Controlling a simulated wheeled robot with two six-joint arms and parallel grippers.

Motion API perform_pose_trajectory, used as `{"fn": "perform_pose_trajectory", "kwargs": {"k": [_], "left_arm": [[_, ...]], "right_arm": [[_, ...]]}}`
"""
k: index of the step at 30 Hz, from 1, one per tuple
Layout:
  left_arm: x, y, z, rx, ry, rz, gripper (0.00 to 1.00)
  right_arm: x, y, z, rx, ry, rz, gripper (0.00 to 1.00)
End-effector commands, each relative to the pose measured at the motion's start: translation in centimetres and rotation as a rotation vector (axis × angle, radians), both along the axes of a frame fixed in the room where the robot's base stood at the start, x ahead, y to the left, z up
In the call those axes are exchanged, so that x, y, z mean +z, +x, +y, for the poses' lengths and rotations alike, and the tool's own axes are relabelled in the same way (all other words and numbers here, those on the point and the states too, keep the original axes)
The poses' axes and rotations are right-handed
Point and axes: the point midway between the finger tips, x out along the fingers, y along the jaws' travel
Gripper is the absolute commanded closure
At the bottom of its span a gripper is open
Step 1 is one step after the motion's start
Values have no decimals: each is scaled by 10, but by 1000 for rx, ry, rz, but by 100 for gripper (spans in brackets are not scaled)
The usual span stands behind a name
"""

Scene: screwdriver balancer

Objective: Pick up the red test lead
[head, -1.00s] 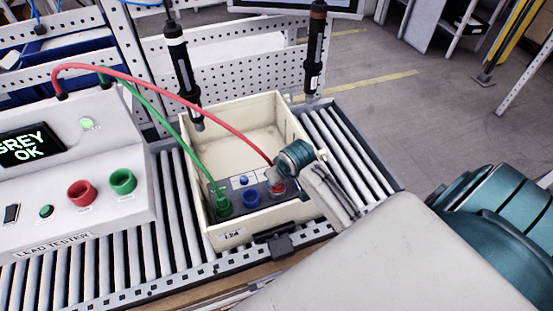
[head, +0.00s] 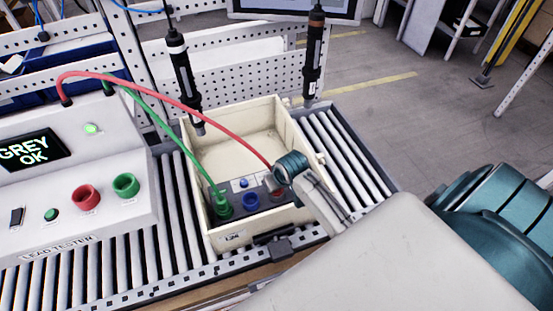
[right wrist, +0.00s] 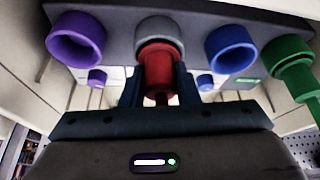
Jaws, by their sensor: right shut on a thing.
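The red test lead (head: 170,102) arcs from the top of the lead tester (head: 75,170) to the socket panel in the cream bin. Its red plug (right wrist: 158,72) is between the jaws of my right gripper (right wrist: 160,88), which is shut on it. The plug's far end is at the grey socket (right wrist: 159,32); how deep it sits cannot be told. In the head view my right gripper (head: 277,186) is at the panel's right end and partly hides the plug. My left gripper is not in view.
The green lead's plug (right wrist: 294,70) is at the panel's green socket. Blue (right wrist: 231,50) and purple (right wrist: 76,40) sockets flank the grey one. The cream bin (head: 240,112) stands on a roller conveyor (head: 345,160). Two dark screwdrivers (head: 184,80) (head: 313,60) hang above it.

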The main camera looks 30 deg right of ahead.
Motion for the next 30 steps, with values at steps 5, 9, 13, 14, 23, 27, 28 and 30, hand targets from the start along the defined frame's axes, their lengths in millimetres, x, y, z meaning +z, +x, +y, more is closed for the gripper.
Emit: {"fn": "perform_pose_trajectory", "kwargs": {"k": [5,9,13,14,23,27,28,30], "left_arm": [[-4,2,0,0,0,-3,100],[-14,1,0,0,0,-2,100],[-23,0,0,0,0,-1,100],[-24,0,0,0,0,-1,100],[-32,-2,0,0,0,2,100],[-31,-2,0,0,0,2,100],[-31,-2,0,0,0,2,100],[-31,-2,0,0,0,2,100]], "right_arm": [[7,1,0,0,0,-4,99],[30,1,-1,1,-3,-6,99],[58,1,0,1,-2,-6,99],[64,2,-1,1,-2,-7,99],[99,0,0,0,-1,-1,99],[101,0,0,0,-1,0,99],[100,0,0,0,0,0,99],[100,0,0,0,0,0,99]]}}
